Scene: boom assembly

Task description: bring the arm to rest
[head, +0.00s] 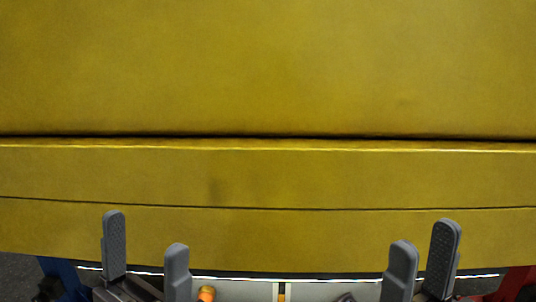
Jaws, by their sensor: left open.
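My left gripper (145,232) is at the lower left of the head view. Its two grey fingers are apart, with nothing between them. My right gripper (425,235) is at the lower right. Its two grey fingers stand apart with a narrower gap, and nothing shows between them. Both grippers appear in front of the lower edge of a large yellow body (270,70). I cannot tell whether any finger touches it. Most of both arms is out of view.
The yellow body fills most of the view, with a dark horizontal gap and a thinner seam below it. A light grey surface (320,292) shows at the bottom between the grippers. A small orange part (206,294) shows beside my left gripper.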

